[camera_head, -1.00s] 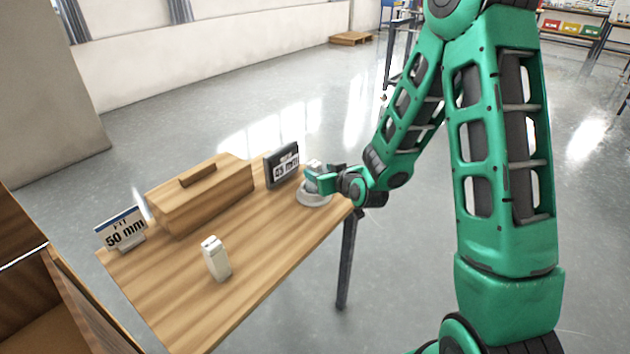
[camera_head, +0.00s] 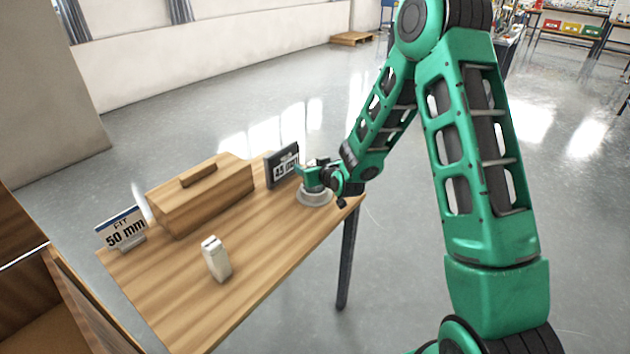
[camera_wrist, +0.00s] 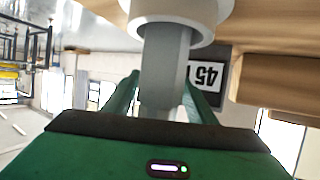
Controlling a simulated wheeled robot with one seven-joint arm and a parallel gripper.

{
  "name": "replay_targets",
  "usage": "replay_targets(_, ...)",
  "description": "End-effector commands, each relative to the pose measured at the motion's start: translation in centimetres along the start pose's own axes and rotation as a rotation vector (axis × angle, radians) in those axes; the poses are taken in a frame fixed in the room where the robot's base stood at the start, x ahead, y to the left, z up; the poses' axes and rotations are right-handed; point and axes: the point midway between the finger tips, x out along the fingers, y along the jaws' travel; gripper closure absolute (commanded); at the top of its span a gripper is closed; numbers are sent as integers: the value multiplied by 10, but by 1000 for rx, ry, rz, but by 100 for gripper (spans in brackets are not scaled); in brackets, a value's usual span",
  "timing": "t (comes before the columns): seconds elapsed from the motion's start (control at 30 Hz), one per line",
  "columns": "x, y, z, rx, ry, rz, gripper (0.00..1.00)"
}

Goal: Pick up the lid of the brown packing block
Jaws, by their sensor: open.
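The brown packing block (camera_head: 208,207) is a wood-grained box on the left half of the table in the head view. Its lid (camera_head: 222,170) is on top, with a bar-shaped handle (camera_head: 198,174). My gripper (camera_head: 308,177) is at the table's right end, to the right of the block and apart from the lid. In the wrist view my gripper (camera_wrist: 162,88) has its two green fingers either side of a grey post (camera_wrist: 165,65). I cannot tell whether they touch the post. A brown wooden shape at the wrist view's right edge may be the block.
The post's round pale base (camera_head: 314,198) stands on the wooden table (camera_head: 250,262). A dark "45 mm" sign (camera_head: 283,166) stands between base and block. A "50 mm" sign (camera_head: 122,232) is left of the block. A small white block (camera_head: 216,259) stands in front, with bare table around it.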

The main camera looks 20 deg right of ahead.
Motion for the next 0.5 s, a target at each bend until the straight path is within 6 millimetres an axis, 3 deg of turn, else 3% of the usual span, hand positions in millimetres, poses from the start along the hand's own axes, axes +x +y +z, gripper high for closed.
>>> replay_targets(0.07, 0, 0, 0, 0, 0, 0, 51)
replay_targets(0.27, 0, 0, 0, 0, 0, 0, 97)
replay_targets(0.5, 0, 0, -1, 0, 1, 0, 97)
